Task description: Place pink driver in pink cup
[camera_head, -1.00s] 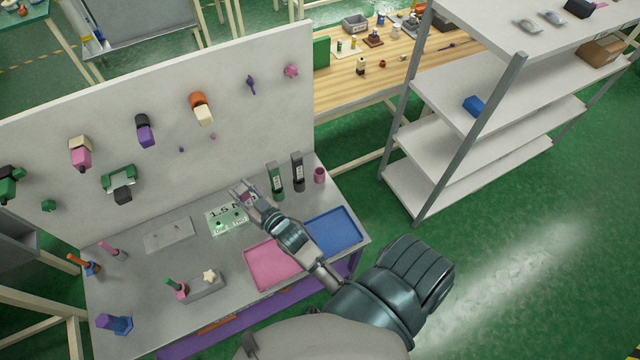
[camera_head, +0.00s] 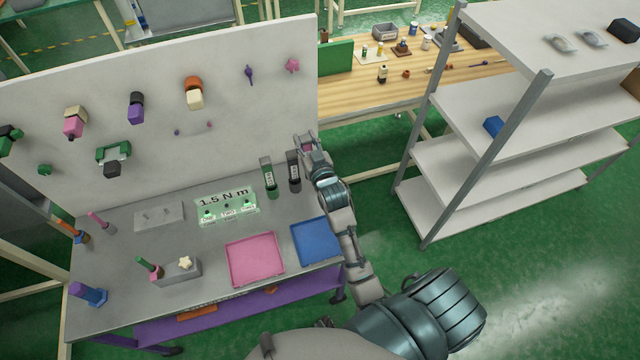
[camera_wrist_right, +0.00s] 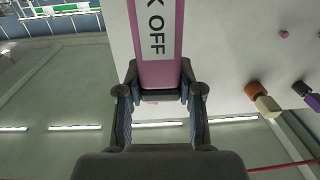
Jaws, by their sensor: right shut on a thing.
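My right gripper (camera_head: 305,143) is near the right edge of the white board, above the table's back right corner. It is shut on the pink driver (camera_head: 308,148). In the right wrist view the pink driver (camera_wrist_right: 158,45) is a long pink body with black letters reading "K OFF", its near end between the fingers (camera_wrist_right: 159,88). The pink cup is hidden, apparently behind my right arm. My left gripper is out of view.
A green holder (camera_head: 269,178) and a black holder (camera_head: 293,170) stand close left of my arm. A pink tray (camera_head: 254,259) and a blue tray (camera_head: 317,242) lie in front. A shelf rack (camera_head: 490,165) stands to the right.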

